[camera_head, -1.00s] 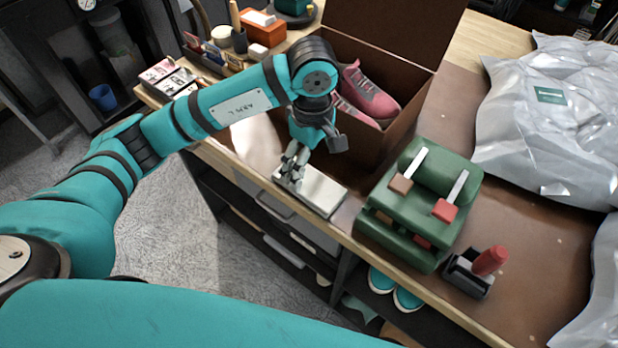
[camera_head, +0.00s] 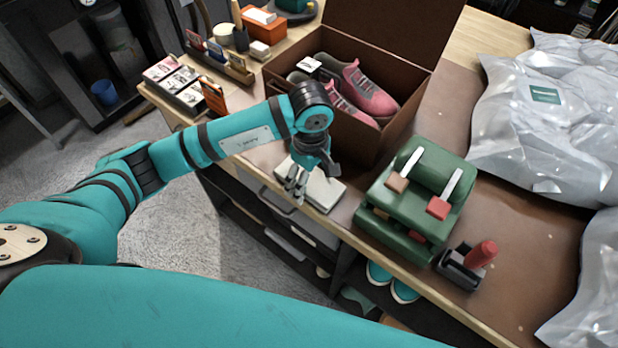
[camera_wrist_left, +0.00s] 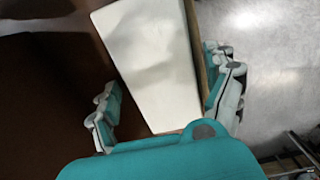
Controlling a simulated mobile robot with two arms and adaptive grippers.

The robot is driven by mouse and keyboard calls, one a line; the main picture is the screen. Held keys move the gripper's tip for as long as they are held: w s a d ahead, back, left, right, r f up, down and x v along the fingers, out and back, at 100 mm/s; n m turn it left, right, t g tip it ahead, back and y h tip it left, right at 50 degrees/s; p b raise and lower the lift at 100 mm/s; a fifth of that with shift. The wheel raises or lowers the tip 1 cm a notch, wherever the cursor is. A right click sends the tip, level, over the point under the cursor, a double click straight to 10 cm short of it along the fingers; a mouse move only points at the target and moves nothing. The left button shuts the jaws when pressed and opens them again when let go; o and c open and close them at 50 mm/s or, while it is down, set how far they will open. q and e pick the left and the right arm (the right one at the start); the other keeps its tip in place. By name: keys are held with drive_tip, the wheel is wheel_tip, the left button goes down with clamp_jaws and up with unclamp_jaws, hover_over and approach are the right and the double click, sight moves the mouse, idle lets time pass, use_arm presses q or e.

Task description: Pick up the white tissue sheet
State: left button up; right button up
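The white tissue sheet (camera_head: 322,190) lies flat near the front edge of the brown-topped table, between the open shoe box and the green rack. It is a pale, smooth rectangle, and it also shows in the left wrist view (camera_wrist_left: 148,60). My left gripper (camera_head: 296,190) is over the sheet's left front part in the head view and hides some of it. In the left wrist view, the fingers of my left gripper (camera_wrist_left: 162,75) are wide apart, with the sheet between them and nothing held. Contact with the sheet cannot be told. My right gripper is not in view.
The brown box (camera_head: 405,122) with pink sneakers (camera_head: 368,95) stands behind the sheet. The green rack (camera_head: 415,205) with brushes is close on the right. A red-handled tool (camera_head: 482,255) and silvery bags (camera_head: 550,120) lie farther right. The table's wooden edge (camera_head: 345,238) is just in front.

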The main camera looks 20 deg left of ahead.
use_arm(q)
drive_tip(key=c, duration=0.6)
